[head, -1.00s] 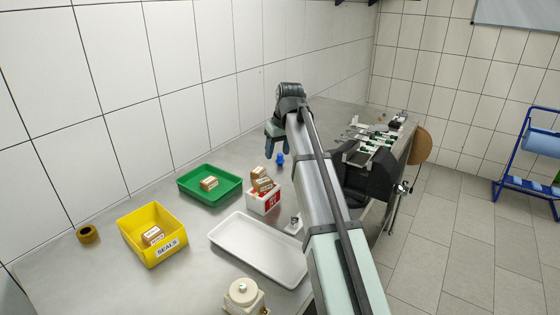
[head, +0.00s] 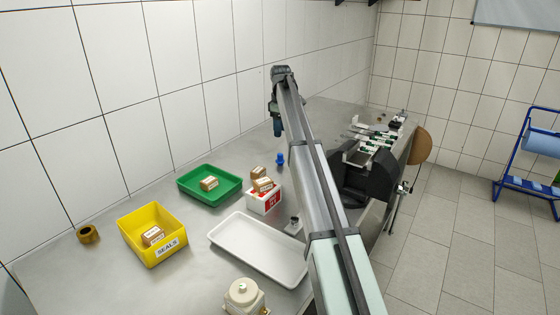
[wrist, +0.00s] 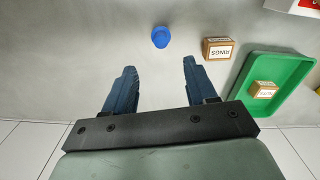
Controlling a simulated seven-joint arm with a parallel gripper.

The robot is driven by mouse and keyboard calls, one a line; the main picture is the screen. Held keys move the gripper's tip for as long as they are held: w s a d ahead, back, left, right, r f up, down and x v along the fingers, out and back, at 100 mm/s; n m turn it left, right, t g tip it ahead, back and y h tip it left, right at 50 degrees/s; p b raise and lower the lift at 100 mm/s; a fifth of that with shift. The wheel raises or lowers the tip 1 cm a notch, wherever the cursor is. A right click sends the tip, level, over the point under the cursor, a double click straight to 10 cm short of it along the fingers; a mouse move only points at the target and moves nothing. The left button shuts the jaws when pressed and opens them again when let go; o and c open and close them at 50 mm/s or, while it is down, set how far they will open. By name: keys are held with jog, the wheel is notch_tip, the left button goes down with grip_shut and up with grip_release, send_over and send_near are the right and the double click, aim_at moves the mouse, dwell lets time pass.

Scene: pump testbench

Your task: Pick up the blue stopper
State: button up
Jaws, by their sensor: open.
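The blue stopper (head: 280,159) stands on the grey metal bench, right of a small brown box. In the wrist view the blue stopper (wrist: 161,36) shows from above as a round blue shape, beyond the fingertips and roughly in line with the gap between them. My gripper (wrist: 160,65) has its two blue fingers apart with nothing between them. In the head view my gripper (head: 277,129) is above and behind the stopper, on the wall side, partly hidden by my arm.
A brown box marked RINGS (wrist: 217,48) sits close beside the stopper. The green tray (head: 190,194), red-and-white box (head: 262,203), yellow SEALS bin (head: 130,236) and white tray (head: 250,262) lie further left and nearer. The tiled wall (head: 180,90) runs behind the bench.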

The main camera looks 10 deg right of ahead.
aim_at(280, 154)
notch_tip(280, 154, down, 14)
jog(key=shift+a+r, duration=0.1)
jog(key=shift+a, duration=0.05)
dwell(0.7)
jog(key=c, duration=0.9)
jog(key=shift+r, duration=0.1)
